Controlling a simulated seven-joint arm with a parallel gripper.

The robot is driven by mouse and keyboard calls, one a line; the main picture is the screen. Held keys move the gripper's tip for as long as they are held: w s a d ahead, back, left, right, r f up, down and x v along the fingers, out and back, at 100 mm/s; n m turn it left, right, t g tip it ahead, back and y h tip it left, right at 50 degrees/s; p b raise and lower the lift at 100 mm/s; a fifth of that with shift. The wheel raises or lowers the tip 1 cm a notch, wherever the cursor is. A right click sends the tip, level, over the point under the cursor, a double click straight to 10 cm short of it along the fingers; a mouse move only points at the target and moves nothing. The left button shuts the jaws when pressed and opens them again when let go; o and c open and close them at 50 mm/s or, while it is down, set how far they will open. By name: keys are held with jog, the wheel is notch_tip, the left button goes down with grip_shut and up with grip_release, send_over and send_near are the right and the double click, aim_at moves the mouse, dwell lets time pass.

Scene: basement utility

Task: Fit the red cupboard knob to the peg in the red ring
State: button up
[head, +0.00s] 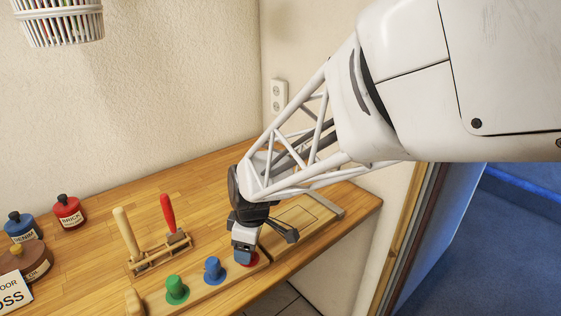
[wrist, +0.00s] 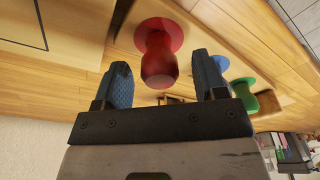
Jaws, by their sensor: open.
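The red cupboard knob (wrist: 159,66) stands at the red ring (wrist: 174,30) on a wooden board (head: 195,284), its narrow end toward the ring. The peg is hidden by the knob. A gap shows between each finger and the knob. In the head view the gripper hides most of the knob.
A blue knob (head: 213,271) and a green knob (head: 176,290) stand on the same board to the left. Behind them is a wooden rack (head: 160,257) with two upright handled tools. Paint jars (head: 68,212) stand far left. A flat wooden panel (head: 296,219) lies right.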

jog(key=shift+d+r, duration=0.15)
jog(key=shift+r, duration=0.85)
jog(key=shift+d+r, duration=0.2)
jog(key=shift+r, duration=0.85)
jog(key=shift+d+r, duration=0.15)
jog(key=shift+r, duration=0.85)
jog(key=shift+d+r, duration=0.1)
jog(key=shift+d, duration=0.15)
jog(key=s+d+r+m, duration=0.2)
jog(key=d+m, duration=0.1)
jog(key=d, duration=0.3)
jog(key=s+d+r+m+t, duration=0.1)
jog(key=d+r+m, duration=0.15)
jog(key=d, duration=0.25)
jog(key=s+d+r+m, duration=0.1)
jog(key=s+d+m, duration=0.15)
jog(key=d, duration=0.35)
jog(key=s+d+r+m+t+h, duration=0.1)
jog(key=s+d+m+h, duration=0.1)
jog(key=s+d+m, duration=0.7)
jog(key=s+d, duration=0.1)
jog(key=d, duration=0.2)
jog(key=shift+d, duration=0.15)
